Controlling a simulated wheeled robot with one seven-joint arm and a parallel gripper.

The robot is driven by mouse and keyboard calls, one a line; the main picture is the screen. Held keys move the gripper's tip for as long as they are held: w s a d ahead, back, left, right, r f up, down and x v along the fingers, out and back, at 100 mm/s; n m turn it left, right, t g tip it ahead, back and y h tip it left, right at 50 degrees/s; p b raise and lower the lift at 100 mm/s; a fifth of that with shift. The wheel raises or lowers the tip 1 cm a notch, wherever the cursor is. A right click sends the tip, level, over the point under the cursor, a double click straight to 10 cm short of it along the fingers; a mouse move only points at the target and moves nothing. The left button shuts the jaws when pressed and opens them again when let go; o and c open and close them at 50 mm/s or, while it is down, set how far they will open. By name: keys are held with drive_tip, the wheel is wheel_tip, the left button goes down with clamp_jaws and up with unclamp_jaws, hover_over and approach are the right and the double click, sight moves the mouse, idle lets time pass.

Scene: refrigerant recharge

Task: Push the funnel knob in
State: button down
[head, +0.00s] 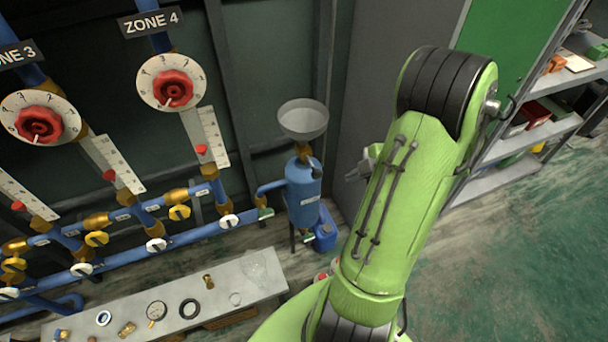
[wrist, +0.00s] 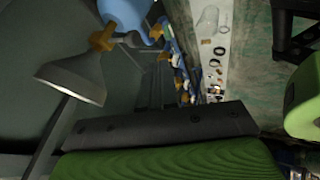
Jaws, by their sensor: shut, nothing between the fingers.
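The grey funnel (head: 303,118) stands on top of the upright blue tank (head: 303,190). A brass fitting (head: 303,150) joins them, with a small part at its right side; I cannot make out clearly which piece is the knob. In the wrist view the funnel (wrist: 75,78) is tilted at the left, with the brass fitting (wrist: 102,40) and blue tank (wrist: 126,12) above it. My gripper (head: 352,175) shows partly beyond my green arm, right of the tank and apart from it. It is shut and empty. The arm hides the rest of it.
Blue pipes with brass fittings and white valves (head: 228,221) run left of the tank. A low bench (head: 225,285) holds several small parts. A blue container (head: 325,238) stands beside the tank. Shelves (head: 520,165) are at the right. The green floor (head: 500,270) is clear.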

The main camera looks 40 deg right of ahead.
sight(319, 170)
idle(0.3)
drive_tip(key=w+a+f, duration=0.1)
drive_tip(key=w+f, duration=0.7)
drive_tip(key=w, duration=0.1)
drive_tip(key=shift+f+b, duration=0.15)
drive_tip(key=shift+b, duration=0.3)
drive_tip(key=shift+w, duration=0.2)
drive_tip(key=w, duration=0.1)
drive_tip(key=w+b, duration=0.1)
drive_tip(key=shift+w+d+f+b, duration=0.1)
drive_tip(key=shift+w+d+b, duration=0.2)
drive_tip(key=shift+w+d, duration=0.1)
